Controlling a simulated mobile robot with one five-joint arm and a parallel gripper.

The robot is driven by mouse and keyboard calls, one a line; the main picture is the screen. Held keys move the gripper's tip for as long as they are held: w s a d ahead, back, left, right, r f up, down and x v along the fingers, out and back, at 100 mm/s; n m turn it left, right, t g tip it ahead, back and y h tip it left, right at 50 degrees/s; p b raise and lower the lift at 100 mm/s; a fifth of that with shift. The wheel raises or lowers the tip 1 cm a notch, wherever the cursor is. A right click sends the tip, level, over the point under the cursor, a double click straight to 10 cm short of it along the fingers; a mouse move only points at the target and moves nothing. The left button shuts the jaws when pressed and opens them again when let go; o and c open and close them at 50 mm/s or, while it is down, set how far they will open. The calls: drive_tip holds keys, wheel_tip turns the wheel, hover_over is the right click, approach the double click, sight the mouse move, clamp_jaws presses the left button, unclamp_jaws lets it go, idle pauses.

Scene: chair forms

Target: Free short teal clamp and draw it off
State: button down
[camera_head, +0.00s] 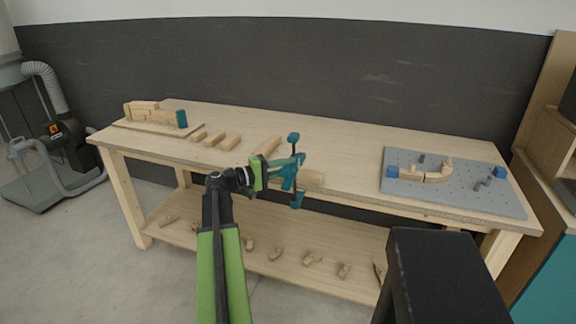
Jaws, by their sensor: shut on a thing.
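A short teal clamp (297,170) stands upright at the front edge of the bench, near its middle. One end rises above the bench top and the other hangs below the edge. My gripper (272,174) reaches it from the left and is shut on it. I cannot tell whether the clamp's jaws touch the wood or the bench.
The long wooden bench (340,150) has a lower shelf (300,282) with several wooden offcuts. A board with wooden blocks and a teal piece (182,118) is at the far left. A grey pegboard (455,195) with blue blocks is at the right. The bench's back middle is clear.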

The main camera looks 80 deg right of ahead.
drive_tip(key=w+a, duration=0.2)
drive_tip(key=a, duration=1)
drive_tip(key=shift+w+a+f, duration=0.15)
drive_tip(key=shift+a, duration=0.15)
idle(0.3)
